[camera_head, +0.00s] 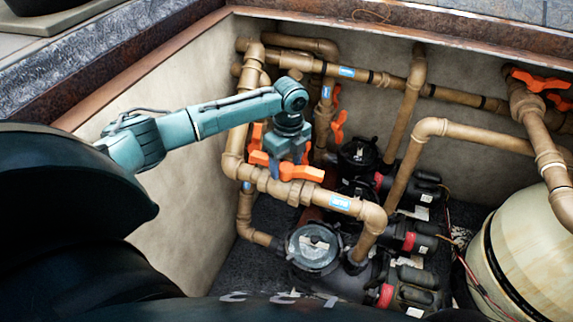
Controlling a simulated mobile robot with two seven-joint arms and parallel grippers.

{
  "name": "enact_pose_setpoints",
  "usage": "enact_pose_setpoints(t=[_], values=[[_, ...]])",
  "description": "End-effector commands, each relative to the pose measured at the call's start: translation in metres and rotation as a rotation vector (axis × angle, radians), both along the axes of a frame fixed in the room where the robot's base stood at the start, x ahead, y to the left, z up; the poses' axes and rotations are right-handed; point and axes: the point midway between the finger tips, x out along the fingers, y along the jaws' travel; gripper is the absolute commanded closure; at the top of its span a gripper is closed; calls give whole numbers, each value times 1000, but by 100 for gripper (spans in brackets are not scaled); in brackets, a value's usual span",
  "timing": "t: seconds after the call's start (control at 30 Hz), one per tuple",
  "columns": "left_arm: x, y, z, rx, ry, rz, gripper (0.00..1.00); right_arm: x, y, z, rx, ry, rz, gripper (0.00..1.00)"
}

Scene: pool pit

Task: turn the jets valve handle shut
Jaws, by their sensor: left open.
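An orange valve handle (302,172) sits on the tan front pipe, just left of a blue label (340,202) whose small lettering seems to read "jets". The handle lies roughly along the pipe. My left gripper (286,158) points down from the teal arm, right over the middle of the handle. Its jaws are open around or just above the handle; I cannot tell whether they touch it. The gripper hides the handle's middle and part of the valve body. My right gripper is not in view.
Other orange handles (337,127) stand behind, close to the gripper's right. More orange handles (540,81) are at the upper right. Black pumps (314,248) fill the pit floor, with a beige tank (530,250) at right. The pit's left wall (190,190) is bare.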

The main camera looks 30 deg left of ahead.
Motion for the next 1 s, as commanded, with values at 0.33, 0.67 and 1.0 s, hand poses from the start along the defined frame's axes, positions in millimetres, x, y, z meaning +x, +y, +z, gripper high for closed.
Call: enact_pose_setpoints(t=[0.33,0.67,1.0], values=[[0,0,-3,0,-1,0,41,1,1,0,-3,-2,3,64],[0,0,-3,0,-1,0,68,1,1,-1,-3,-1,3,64],[0,0,-2,0,0,0,96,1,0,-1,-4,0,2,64]])
